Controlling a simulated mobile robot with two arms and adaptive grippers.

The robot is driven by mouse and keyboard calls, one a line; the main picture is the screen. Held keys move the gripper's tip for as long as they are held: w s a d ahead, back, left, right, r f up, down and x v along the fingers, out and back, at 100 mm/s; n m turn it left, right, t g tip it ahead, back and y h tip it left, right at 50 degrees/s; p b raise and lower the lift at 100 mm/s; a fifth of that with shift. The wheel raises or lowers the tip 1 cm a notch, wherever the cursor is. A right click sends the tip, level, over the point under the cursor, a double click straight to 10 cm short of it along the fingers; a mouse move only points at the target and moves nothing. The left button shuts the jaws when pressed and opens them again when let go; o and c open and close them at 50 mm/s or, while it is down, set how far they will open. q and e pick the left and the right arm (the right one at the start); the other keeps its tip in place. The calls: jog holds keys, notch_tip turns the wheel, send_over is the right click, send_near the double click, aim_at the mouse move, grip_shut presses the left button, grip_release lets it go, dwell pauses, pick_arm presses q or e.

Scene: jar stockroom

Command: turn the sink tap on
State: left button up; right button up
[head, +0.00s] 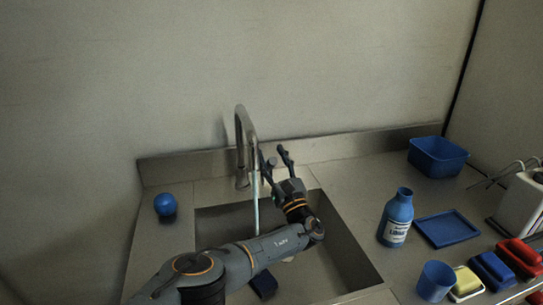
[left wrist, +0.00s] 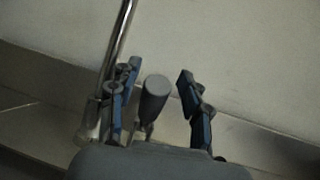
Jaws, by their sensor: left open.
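The metal tap (head: 241,150) stands at the back edge of the sink (head: 345,250), its spout curving forward. A pale bluish stream (head: 256,205), looking like running water, falls from the spout into the basin. My left gripper (head: 276,157) is open just right of the tap, its arm reaching across the sink. In the left wrist view, a grey rounded handle (left wrist: 154,98) stands between the open fingers of the gripper (left wrist: 157,80), with visible room on the right. The tap's pipe (left wrist: 121,38) rises behind the left finger. My right gripper is not in view.
A blue ball (head: 165,205) sits left of the sink. On the right counter are a blue bottle (head: 396,218), blue tray (head: 447,229), blue bin (head: 438,157), blue cup (head: 435,281) and several coloured items. A dark blue block (head: 263,284) lies in the sink, partly hidden.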

pick_arm(q)
jog(key=v, duration=1.1)
jog(key=shift+s+f, duration=0.1)
